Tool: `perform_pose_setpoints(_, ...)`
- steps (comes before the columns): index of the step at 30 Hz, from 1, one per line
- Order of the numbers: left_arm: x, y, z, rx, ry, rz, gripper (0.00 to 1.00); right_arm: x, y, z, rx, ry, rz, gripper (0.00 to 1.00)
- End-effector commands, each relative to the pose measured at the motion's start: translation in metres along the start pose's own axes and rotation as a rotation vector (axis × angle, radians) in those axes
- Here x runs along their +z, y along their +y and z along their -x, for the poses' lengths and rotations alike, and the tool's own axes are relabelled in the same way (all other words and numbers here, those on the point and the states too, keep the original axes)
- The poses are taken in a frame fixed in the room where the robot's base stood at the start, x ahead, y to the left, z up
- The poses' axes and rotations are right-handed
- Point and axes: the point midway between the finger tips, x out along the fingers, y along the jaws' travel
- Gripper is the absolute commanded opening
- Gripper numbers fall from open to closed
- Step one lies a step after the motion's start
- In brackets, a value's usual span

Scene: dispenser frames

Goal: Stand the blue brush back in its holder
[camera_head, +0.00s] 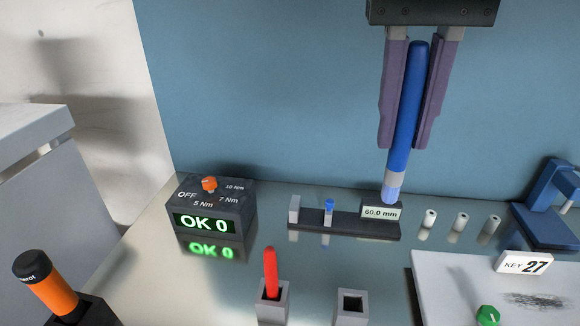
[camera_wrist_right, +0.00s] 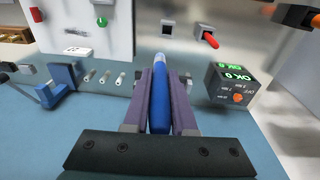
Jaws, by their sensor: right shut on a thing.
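The blue brush (camera_head: 405,110) is held between the purple fingers of my right gripper (camera_head: 413,145), which is shut on it. The brush hangs nearly upright, tilted a little, with its grey collar and pale blue tip pointing down, above the table near the caliper readout. It also shows in the right wrist view (camera_wrist_right: 160,100) between the fingers. An empty square grey holder (camera_head: 351,303) stands at the front of the table. A similar holder (camera_head: 272,305) to its left has a red brush (camera_head: 270,272) standing in it. My left gripper is not in view.
A torque box (camera_head: 213,215) reading OK 0 stands at the left. A dark gauge with a 60.0 mm display (camera_head: 381,212) lies below the brush. Several white cylinders (camera_head: 461,222), a blue press (camera_head: 552,205) and a white board (camera_head: 470,290) are at the right. An orange-handled tool (camera_head: 50,288) is front left.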

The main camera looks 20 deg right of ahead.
Motion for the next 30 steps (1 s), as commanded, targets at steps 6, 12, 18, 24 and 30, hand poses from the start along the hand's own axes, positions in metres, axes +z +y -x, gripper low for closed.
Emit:
perform_pose_setpoints(6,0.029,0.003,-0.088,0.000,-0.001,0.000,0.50,-0.002,-0.004,-0.062,-0.032,-0.052,-0.109,0.00)
perform_pose_setpoints(12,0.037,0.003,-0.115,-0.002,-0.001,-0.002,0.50,-0.002,-0.006,-0.074,-0.049,-0.078,-0.158,0.00)
perform_pose_setpoints(18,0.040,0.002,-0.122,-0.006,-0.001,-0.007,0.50,0.001,-0.007,-0.095,-0.050,-0.091,-0.165,0.00)
perform_pose_setpoints(24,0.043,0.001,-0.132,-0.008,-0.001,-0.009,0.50,0.007,-0.010,-0.150,-0.048,-0.095,-0.166,0.00)
perform_pose_setpoints(30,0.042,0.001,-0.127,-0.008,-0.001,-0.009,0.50,0.011,-0.012,-0.201,-0.046,-0.092,-0.167,0.00)
